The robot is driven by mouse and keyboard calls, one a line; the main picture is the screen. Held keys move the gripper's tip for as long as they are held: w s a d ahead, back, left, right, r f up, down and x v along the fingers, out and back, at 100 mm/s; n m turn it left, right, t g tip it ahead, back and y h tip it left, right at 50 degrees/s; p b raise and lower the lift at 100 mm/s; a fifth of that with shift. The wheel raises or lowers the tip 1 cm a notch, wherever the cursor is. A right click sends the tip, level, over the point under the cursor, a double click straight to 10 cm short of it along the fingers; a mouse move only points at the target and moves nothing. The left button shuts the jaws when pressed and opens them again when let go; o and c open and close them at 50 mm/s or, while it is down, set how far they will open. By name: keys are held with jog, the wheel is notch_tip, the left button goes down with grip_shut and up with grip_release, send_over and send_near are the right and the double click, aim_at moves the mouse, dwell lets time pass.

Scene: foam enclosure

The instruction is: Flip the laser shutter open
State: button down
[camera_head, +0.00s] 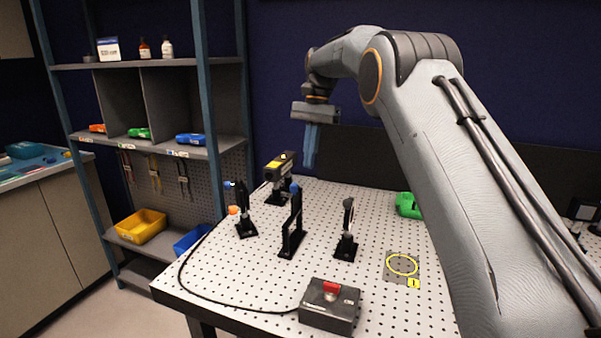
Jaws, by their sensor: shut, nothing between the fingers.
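A yellow-and-black box that looks like the laser (280,168) stands on a mount at the back left of the perforated table (215,270). In front of it stands a tall black upright with a blue tip (293,225), which may be the shutter. I cannot tell for sure whether its flap is up or down. My gripper (310,160) is shut and empty, its blue fingers pointing down. In the picture it hangs above and right of the laser, apart from everything on the table.
A black post with an orange knob (244,215) and a round optic on a post (346,232) flank the upright. A grey box with a red switch (330,306) sits at the front, its cable running left. A yellow ring mark (403,265) and green object (408,205) are right.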

aim_at(298, 194)
jog(key=shift+s+a+f+p, duration=0.45)
jog(key=shift+s+f, duration=0.1)
jog(key=shift+s, duration=0.15)
jog(key=shift+s+a+f+p, duration=0.45)
jog(key=shift+s+f, duration=0.15)
jog(key=shift+s, duration=0.1)
jog(key=shift+s+a+f+p, duration=0.35)
jog(key=shift+s+f+p, duration=0.15)
jog(key=shift+s, duration=0.2)
